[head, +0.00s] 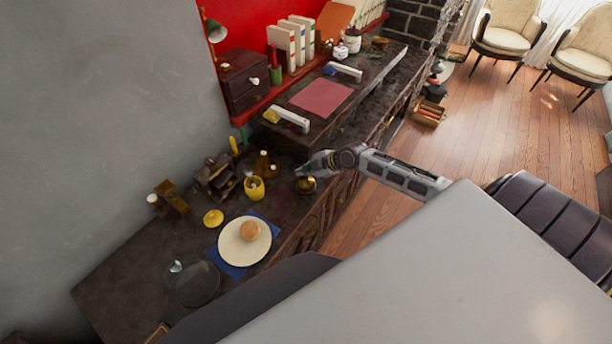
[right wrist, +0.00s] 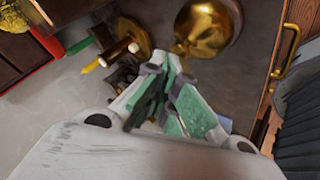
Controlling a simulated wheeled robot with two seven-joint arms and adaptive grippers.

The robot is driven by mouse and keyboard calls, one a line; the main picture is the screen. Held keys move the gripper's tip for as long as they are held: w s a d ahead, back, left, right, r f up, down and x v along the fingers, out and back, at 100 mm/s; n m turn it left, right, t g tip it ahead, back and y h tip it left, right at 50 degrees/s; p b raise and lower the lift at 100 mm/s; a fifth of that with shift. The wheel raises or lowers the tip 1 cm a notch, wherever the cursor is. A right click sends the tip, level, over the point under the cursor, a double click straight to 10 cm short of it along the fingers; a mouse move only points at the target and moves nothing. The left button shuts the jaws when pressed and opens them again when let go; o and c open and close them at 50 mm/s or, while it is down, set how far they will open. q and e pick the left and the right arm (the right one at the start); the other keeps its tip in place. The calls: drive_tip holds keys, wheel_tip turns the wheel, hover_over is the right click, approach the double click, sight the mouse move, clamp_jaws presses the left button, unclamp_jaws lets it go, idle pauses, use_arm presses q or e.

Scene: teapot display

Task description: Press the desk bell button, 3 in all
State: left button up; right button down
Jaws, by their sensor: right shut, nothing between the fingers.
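The desk bell (head: 306,184), a small brass dome, sits on the dark counter near its front edge. In the right wrist view a shiny brass dome (right wrist: 208,28), which looks like the bell, is at the top, just beyond my fingertips. My right gripper (head: 301,171) comes in from the right and is just above the bell, partly covering it. In the right wrist view the gripper (right wrist: 170,72) has its green-padded fingers together, with nothing between them. I cannot tell whether the fingertips touch the bell. My left gripper is not in view.
A yellow cup (head: 254,188) and a small dark wooden stand (head: 216,180) are left of the bell. A cream plate (head: 245,242) with a round bun lies nearer. A raised dark shelf (head: 290,130) stands behind. The floor (head: 400,220) beyond the counter's front edge is open.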

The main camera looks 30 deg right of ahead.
drive_tip(key=shift+f+b, duration=0.4)
drive_tip(key=shift+f, duration=0.15)
idle(0.9)
drive_tip(key=shift+r, duration=0.15)
drive_tip(key=shift+r+p, duration=0.8)
drive_tip(key=shift+r, duration=0.15)
drive_tip(key=shift+r, duration=0.1)
wheel_tip(320, 180, up, 5)
drive_tip(key=p, duration=0.4)
idle(0.5)
idle(0.8)
